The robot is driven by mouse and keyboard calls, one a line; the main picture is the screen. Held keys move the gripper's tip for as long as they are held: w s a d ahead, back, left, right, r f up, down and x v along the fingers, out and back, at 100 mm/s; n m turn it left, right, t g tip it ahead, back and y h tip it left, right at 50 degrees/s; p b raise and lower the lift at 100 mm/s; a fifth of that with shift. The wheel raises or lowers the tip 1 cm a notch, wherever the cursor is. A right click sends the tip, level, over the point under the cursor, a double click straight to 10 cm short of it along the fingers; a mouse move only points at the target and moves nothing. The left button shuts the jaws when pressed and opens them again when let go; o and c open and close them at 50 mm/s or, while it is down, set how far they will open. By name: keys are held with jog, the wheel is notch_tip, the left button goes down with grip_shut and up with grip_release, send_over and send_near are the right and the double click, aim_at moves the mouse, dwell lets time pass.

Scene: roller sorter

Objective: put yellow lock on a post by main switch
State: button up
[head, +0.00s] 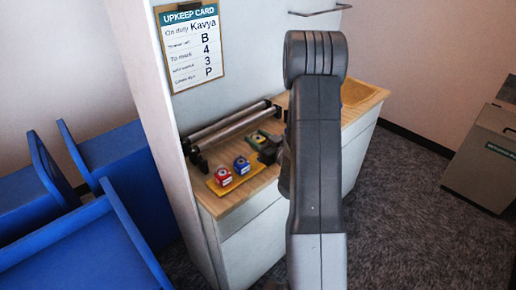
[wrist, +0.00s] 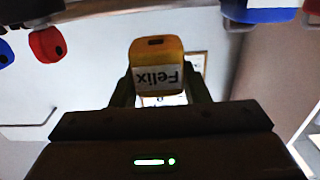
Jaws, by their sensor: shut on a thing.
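The yellow lock (wrist: 157,55) is between my gripper's fingers (wrist: 158,88) in the wrist view, shut on it. Its white label reads "Felix" upside down in that view. In the head view my gripper (head: 269,151) is dark and partly behind my arm, over the bench; the lock cannot be made out there. A red block (head: 221,176) and a blue block (head: 242,166) with white labels stand on a yellow board (head: 246,180) just left of my gripper. A green and dark piece (head: 259,139) lies behind it. I cannot identify the main switch or a post with certainty.
Two metal rollers (head: 228,124) lie along the back of the wooden bench (head: 210,201). A clipboard card (head: 190,48) hangs on the wall panel. Blue bins (head: 115,160) stand at left, a grey bin (head: 482,155) at right. Red (wrist: 47,43) and blue (wrist: 258,10) pieces edge the wrist view.

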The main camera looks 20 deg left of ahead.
notch_tip(320, 180, up, 4)
jog(key=shift+r, duration=0.2)
jog(key=shift+r+p, duration=0.75)
jog(key=shift+r, duration=1.6)
